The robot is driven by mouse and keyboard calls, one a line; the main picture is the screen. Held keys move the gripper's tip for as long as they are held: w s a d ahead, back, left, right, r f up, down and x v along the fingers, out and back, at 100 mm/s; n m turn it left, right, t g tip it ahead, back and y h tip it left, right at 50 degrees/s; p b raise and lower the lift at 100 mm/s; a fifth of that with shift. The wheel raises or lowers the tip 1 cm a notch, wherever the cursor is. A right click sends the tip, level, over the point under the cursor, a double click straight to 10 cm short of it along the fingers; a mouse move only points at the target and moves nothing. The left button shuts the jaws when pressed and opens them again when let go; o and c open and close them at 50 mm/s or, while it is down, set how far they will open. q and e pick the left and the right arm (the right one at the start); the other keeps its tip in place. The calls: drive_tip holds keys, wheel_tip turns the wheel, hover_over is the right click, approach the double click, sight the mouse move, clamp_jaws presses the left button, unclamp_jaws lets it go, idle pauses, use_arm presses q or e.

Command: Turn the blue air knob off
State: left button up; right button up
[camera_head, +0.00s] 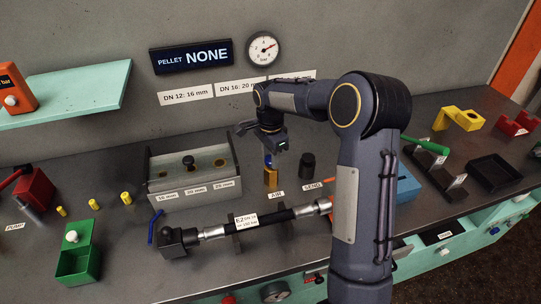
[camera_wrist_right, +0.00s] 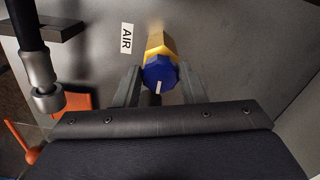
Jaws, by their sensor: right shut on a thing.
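The blue air knob (camera_wrist_right: 160,75) is a faceted cap with a white line on its face, on a brass body (camera_wrist_right: 161,43) beside the AIR label (camera_wrist_right: 126,38). In the head view the knob (camera_head: 268,160) shows as a small blue patch above the brass valve body (camera_head: 271,178), just behind the AIR label (camera_head: 276,194). My right gripper (camera_wrist_right: 160,86) has one finger on each side of the knob and is shut on it. In the head view my right arm reaches over the bench and its hand hides part of the knob. My left gripper is not in view.
A dark knob (camera_head: 307,165) stands right of the valve by the SEND label. A hose (camera_head: 275,217) with metal fittings lies in front. A grey block with holes (camera_head: 194,178) is to the left. A gauge (camera_head: 262,49) and PELLET NONE display (camera_head: 191,57) hang on the wall.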

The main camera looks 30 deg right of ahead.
drive_tip(key=shift+n, duration=0.3)
drive_tip(key=n, duration=0.8)
drive_tip(key=shift+s, duration=0.1)
drive_tip(key=n, duration=0.9)
drive_tip(key=shift+d+p, duration=0.1)
drive_tip(key=shift+p, duration=0.25)
drive_tip(key=shift+n, duration=0.3)
drive_tip(key=o, duration=1)
